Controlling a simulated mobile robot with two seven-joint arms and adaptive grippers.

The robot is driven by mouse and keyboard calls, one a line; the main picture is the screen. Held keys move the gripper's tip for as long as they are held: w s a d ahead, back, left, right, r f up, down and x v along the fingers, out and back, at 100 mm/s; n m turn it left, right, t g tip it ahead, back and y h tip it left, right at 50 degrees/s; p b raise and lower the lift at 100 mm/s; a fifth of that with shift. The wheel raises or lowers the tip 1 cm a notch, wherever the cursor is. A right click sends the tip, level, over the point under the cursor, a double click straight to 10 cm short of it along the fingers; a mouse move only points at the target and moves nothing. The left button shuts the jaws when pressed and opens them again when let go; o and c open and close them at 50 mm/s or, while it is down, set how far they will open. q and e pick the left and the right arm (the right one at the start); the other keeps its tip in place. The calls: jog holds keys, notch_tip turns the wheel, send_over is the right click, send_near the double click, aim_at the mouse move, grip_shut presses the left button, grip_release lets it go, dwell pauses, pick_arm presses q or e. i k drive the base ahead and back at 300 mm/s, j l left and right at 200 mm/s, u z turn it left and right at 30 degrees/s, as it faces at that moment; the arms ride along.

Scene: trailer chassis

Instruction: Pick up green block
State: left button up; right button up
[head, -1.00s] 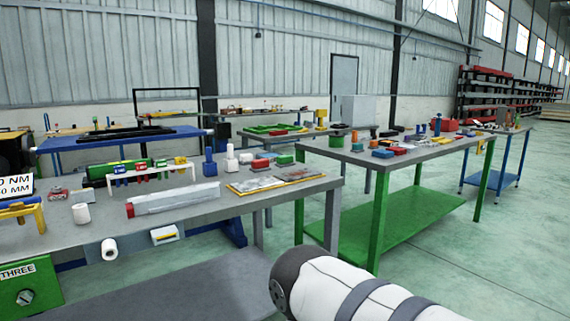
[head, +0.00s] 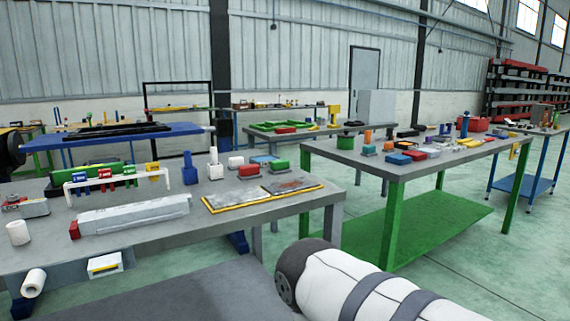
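A small green block (head: 280,166) sits near the back right corner of the near grey table (head: 215,222). It stands behind a yellow-edged plate (head: 262,194), with a red block (head: 249,171) to its left and a blue piece (head: 264,159) just behind. Neither of my grippers is in view. A white, grey-banded link of my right arm shows at the lower right, well away from the block.
A rack with coloured tags (head: 118,177), a blue stand (head: 187,172) and a long grey bar (head: 135,215) are on the near table's left part. A green-legged table (head: 420,155) with several parts stands to the right. Open floor (head: 465,265) lies at the right.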

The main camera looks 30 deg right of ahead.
aim_at(277, 166)
jog(key=i+l, duration=0.15)
jog(key=l, duration=0.45)
jog(key=i+l+u, duration=0.1)
jog(key=l, duration=0.45)
jog(key=i+l+u, duration=0.1)
jog(key=l, duration=0.5)
jog(key=i+l, duration=0.15)
jog(key=l, duration=0.5)
jog(key=i+l+u, duration=0.1)
jog(key=l, duration=0.5)
